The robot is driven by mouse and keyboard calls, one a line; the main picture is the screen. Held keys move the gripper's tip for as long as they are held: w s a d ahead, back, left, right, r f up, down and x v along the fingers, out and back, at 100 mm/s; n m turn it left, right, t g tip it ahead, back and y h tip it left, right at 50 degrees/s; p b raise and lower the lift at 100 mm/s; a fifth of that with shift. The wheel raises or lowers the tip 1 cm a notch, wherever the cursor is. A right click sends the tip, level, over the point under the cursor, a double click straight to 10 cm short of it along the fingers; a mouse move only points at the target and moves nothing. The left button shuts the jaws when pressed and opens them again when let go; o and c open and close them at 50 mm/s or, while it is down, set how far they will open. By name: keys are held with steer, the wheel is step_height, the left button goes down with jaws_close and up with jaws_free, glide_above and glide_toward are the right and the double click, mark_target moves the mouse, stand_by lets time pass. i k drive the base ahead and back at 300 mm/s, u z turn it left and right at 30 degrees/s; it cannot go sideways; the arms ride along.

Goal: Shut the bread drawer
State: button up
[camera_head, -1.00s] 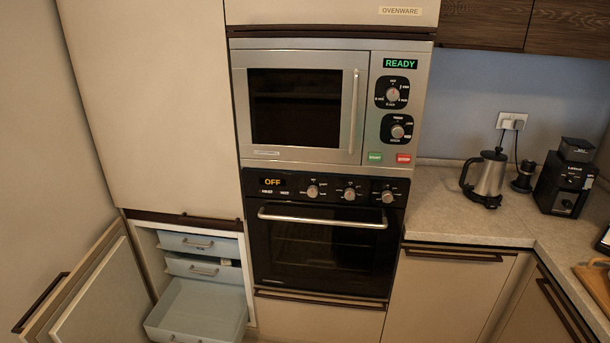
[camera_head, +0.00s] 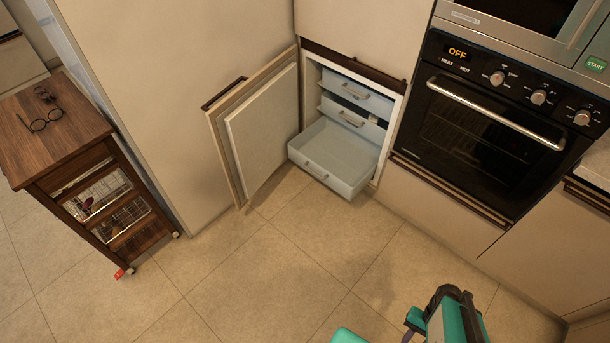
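Behind an open cabinet door (camera_head: 262,128), a low white cabinet holds several stacked pale blue-grey drawers. The bottom drawer (camera_head: 321,172) is pulled far out, and its inside looks empty. The upper drawer (camera_head: 357,88) and the middle drawer (camera_head: 352,118) sit further back, inside the cabinet. No label shows which one is the bread drawer; the bottom one stands clearly open. Teal and dark parts of my arm show at the bottom edge, well apart from the drawer. My gripper cannot be made out.
A black oven (camera_head: 487,128) reading OFF stands right of the cabinet. A wooden trolley (camera_head: 58,128) with glasses on top stands at the left. A small red item (camera_head: 120,274) lies by its foot. The tiled floor (camera_head: 275,270) before the drawer is clear.

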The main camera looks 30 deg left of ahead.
mark_target(348, 161)
steer(key=u, duration=4.6)
steer(key=i, duration=0.1)
steer(key=z, duration=3.25)
steer(key=k, duration=0.6)
steer(key=z, duration=0.25)
steer(key=i, duration=0.6)
steer(key=z, duration=0.2)
